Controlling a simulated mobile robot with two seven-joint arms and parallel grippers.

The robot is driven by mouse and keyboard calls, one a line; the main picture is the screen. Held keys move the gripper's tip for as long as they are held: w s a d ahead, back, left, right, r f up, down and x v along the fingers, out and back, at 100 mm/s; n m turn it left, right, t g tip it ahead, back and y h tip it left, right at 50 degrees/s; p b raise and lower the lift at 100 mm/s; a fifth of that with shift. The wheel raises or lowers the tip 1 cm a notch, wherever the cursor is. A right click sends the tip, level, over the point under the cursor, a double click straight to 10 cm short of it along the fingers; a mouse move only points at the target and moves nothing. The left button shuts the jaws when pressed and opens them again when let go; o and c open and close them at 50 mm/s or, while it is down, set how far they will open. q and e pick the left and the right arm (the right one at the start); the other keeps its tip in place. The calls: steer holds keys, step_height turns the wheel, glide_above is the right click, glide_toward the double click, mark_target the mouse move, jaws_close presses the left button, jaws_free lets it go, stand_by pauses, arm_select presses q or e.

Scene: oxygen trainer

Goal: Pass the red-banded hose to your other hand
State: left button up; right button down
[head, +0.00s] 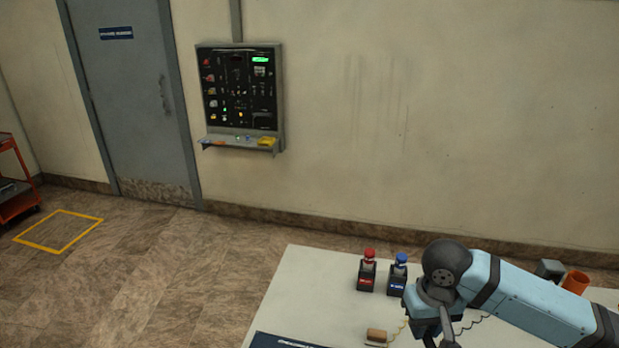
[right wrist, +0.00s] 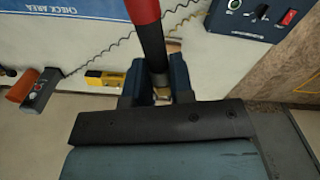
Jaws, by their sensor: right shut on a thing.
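The red-banded hose shows in the right wrist view as a dark tube with a broad red band (right wrist: 143,10) at its upper end. My right gripper (right wrist: 162,88) is shut on its dark part, with one finger on each side. The hose runs up and out of the top of that view, so its far end is hidden. In the head view my right gripper (head: 437,338) is at the bottom edge over the table, partly cut off, and the hose cannot be made out there. My left gripper is in neither view.
A red-topped holder (head: 367,272) and a blue-topped holder (head: 399,275) stand on the pale table (head: 310,280). An orange cup (head: 576,282) is at the right. The right wrist view shows a yellow tool (right wrist: 105,80), coiled cords and a switch panel (right wrist: 250,15).

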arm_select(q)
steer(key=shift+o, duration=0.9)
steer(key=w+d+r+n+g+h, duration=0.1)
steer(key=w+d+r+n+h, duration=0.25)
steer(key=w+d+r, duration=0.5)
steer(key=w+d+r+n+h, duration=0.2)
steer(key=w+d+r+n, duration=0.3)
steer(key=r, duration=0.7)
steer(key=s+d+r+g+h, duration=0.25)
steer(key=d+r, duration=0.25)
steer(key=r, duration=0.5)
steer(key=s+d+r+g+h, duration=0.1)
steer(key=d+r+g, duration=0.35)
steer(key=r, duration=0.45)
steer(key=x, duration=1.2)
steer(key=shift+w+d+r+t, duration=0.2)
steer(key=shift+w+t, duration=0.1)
arm_select(e)
steer(key=w+a+r+n, duration=0.4)
steer(key=w+a+r, duration=0.1)
steer(key=a, duration=0.5)
steer(key=w+a+r+n, duration=0.4)
steer(key=a+r, duration=0.4)
steer(key=a, duration=0.2)
steer(key=shift+w+a+n, duration=0.25)
steer(key=shift+w+n, duration=0.05)
steer(key=shift+w, duration=0.35)
